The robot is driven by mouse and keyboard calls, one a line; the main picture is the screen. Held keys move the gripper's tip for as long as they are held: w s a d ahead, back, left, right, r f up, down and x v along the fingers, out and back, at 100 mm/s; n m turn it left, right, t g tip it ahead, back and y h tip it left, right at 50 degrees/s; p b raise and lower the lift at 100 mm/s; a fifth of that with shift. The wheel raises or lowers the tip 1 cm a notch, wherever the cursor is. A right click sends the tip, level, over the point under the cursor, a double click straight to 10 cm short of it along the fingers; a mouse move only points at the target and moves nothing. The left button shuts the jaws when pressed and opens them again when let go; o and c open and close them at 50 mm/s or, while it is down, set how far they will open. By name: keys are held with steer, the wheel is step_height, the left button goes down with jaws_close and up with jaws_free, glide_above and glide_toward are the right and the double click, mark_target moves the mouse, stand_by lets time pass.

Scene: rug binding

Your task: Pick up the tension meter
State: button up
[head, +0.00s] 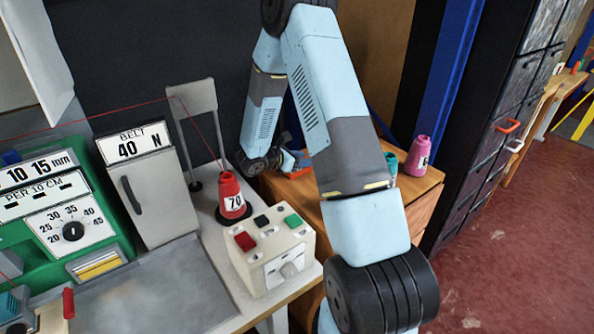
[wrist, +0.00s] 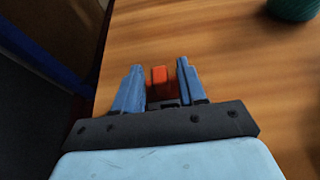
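My gripper (wrist: 160,70) points down at the brown wooden top, its two blue fingers apart. A small orange-red thing with a dark lower part (wrist: 158,75), probably the tension meter, lies between the fingers. A narrow gap shows at its right side, and I see no firm contact. Much of it is hidden by the gripper's dark palm. In the head view, my gripper (head: 290,160) is low over the wooden cabinet, partly behind my arm. A bit of orange-red (head: 299,173) shows beside it.
On the wooden cabinet (head: 425,184) stand a pink cone (head: 419,155) and a teal cone (head: 388,164), which also shows in the wrist view (wrist: 295,9). Left are a red cone marked 70 (head: 231,195), a button box (head: 272,250) and a green machine (head: 105,215).

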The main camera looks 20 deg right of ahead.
jaws_close()
stand_by(0.3)
